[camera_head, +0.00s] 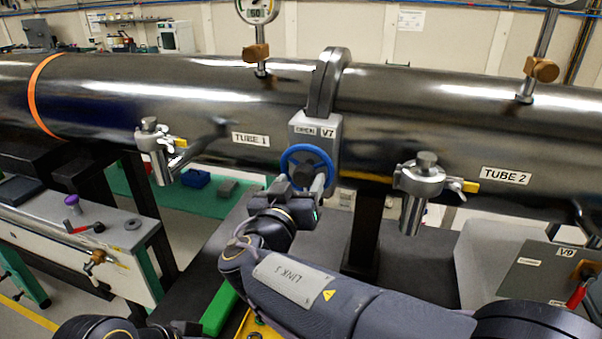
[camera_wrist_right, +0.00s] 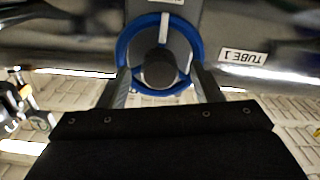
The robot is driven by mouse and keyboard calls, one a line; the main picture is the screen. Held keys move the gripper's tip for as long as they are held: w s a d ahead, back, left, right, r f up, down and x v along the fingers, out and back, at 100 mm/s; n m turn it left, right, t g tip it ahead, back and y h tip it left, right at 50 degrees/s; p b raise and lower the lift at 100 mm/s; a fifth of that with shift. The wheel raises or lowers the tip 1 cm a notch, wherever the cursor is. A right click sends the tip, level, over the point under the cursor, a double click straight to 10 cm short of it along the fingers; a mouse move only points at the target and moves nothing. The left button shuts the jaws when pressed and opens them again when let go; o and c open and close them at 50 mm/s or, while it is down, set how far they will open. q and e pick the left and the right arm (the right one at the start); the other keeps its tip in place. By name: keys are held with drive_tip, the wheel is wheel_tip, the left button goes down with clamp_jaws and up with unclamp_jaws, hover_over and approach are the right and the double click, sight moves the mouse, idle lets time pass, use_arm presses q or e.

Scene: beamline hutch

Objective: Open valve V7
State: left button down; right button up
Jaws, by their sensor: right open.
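Valve V7 is a grey box (camera_head: 327,133) under the flange between the two tubes, with a blue handwheel (camera_head: 307,150) on its front. The wheel has a dark hub (camera_wrist_right: 159,70) and a pale spoke in the right wrist view. My right gripper (camera_head: 306,185) is open at the wheel. In the right wrist view its two fingers (camera_wrist_right: 163,88) stand at the left and right sides of the blue rim, with the hub between them. I cannot tell whether they touch the rim. They partly hide the wheel in the head view.
The tube 1 pipe (camera_head: 200,100) and the tube 2 pipe (camera_head: 450,115) run behind the valve. Metal fittings with yellow handles hang at left (camera_head: 155,145) and right (camera_head: 420,178). A bench (camera_head: 75,240) stands at lower left; a V9 panel (camera_head: 540,268) is at lower right.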

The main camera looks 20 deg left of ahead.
drive_tip(key=shift+w, duration=0.75)
